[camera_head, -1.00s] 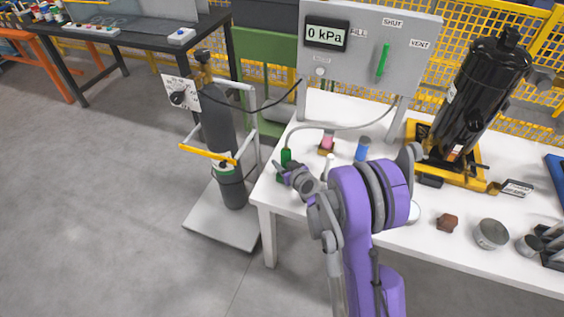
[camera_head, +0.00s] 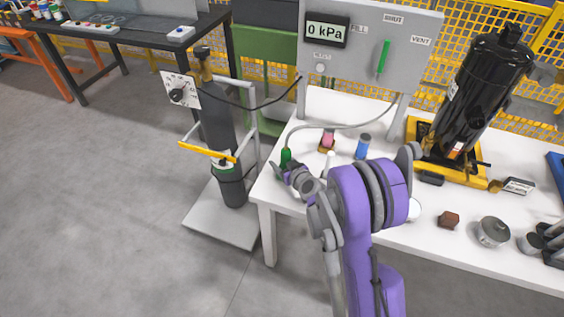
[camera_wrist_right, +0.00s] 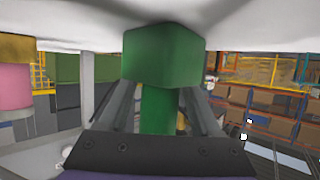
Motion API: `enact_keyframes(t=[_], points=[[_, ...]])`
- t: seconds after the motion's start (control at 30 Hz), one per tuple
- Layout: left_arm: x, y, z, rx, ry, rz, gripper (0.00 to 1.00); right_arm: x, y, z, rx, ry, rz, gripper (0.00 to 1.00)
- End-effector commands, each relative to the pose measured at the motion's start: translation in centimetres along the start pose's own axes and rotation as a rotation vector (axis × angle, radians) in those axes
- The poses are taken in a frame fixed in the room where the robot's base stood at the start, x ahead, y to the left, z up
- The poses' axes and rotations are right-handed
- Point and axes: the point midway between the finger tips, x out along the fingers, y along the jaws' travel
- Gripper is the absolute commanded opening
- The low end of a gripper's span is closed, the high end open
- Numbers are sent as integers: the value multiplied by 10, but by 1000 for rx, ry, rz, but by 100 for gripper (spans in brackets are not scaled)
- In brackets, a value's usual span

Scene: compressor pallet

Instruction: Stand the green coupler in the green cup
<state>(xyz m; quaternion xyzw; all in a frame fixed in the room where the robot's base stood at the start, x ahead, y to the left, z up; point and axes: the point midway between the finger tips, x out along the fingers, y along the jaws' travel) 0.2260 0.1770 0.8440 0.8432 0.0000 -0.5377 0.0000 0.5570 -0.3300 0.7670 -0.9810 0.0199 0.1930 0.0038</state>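The green coupler (camera_head: 286,155) stands upright at the table's left corner, a thin hose at its top. The green cup (camera_wrist_right: 163,57) is a squarish block in the right wrist view, which shows things upside down. The coupler (camera_wrist_right: 160,112) meets the cup there and looks in line with it; how deep it sits is hidden. My right gripper (camera_head: 282,170) is low at the coupler. Its fingers (camera_wrist_right: 160,100) lie on both sides with narrow gaps, so it looks open around the coupler. My left gripper is not in view.
The pink coupler (camera_head: 328,138) in its cup and a blue cylinder (camera_head: 362,147) stand behind my right arm. The grey panel (camera_head: 372,45) reads 0 kPa. A black compressor (camera_head: 470,105) stands right. The gas bottle cart (camera_head: 222,217) is left of the table.

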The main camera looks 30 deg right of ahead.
Motion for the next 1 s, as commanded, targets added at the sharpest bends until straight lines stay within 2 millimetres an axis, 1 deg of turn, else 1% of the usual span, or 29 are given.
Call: enact_keyframes(t=[0.3, 0.43, 0.57, 0.8, 0.9, 1.0], points=[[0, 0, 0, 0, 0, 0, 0, 0, 0, 0, 0, 0, -1, 76], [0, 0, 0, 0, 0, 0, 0, -8, 0, 0, 0, -1, 0, 76], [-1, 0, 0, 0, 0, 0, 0, -28, 0, 0, 0, 0, 1, 76], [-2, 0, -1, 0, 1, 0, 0, -78, 1, 0, 1, 0, 2, 76], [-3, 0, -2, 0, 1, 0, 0, -93, 0, 0, 1, 0, 2, 76], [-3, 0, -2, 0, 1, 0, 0, -103, 0, 0, 0, -1, 0, 76]])
